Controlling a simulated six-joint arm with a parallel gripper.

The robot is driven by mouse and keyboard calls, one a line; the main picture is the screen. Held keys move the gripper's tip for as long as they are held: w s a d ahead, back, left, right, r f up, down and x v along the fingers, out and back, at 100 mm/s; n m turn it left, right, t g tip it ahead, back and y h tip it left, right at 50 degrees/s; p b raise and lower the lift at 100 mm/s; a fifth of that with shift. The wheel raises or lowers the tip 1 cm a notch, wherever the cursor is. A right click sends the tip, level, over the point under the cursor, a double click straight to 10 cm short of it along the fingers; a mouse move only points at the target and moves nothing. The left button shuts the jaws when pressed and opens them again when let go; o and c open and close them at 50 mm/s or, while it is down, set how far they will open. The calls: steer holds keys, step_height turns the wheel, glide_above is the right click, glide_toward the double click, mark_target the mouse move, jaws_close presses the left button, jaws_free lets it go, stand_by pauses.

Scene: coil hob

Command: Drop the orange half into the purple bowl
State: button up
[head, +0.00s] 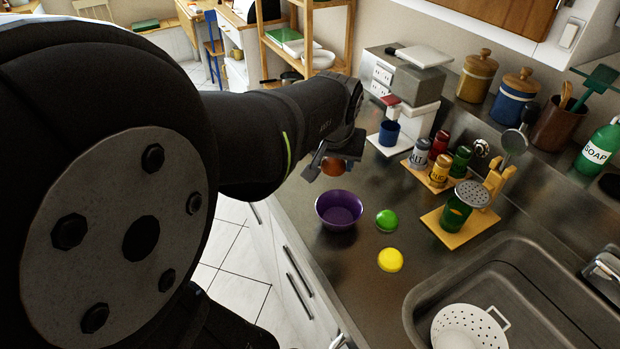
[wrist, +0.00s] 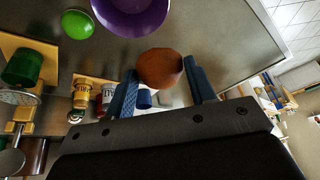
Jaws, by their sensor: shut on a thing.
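My gripper (head: 336,164) is shut on the orange half (head: 333,166), which it holds in the air near the purple bowl. In the wrist view the orange half (wrist: 160,68) sits between the two blue fingers of my gripper (wrist: 162,85). The purple bowl (head: 339,209) stands upright on the metal counter, just below the gripper in the head view. Part of the bowl (wrist: 131,18) shows at the top edge of the wrist view. What I see of its inside is empty.
A green half (head: 387,220) and a yellow half (head: 390,260) lie right of the bowl. A spice rack (head: 437,182), a coffee machine with a blue cup (head: 389,133) and a utensil stand (head: 460,228) are behind. The sink (head: 520,265) is at right. The counter's front edge is close to the bowl.

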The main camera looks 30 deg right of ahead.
steer(key=shift+m, duration=0.3)
steer(key=shift+s+d+f, duration=0.3)
steer(key=shift+s+f, duration=0.25)
steer(key=shift+f, duration=0.15)
steer(key=shift+s+d+f, duration=0.3)
steer(key=shift+s+f, duration=0.3)
steer(key=shift+f, duration=0.15)
steer(key=shift+s+d+f, duration=0.3)
steer(key=shift+s+f, duration=0.25)
steer(key=shift+f, duration=0.15)
steer(key=o, duration=1.2)
steer(key=shift+c, duration=0.2)
steer(key=v, duration=1.7)
steer(key=shift+r, duration=0.25)
steer(key=shift+a, duration=0.15)
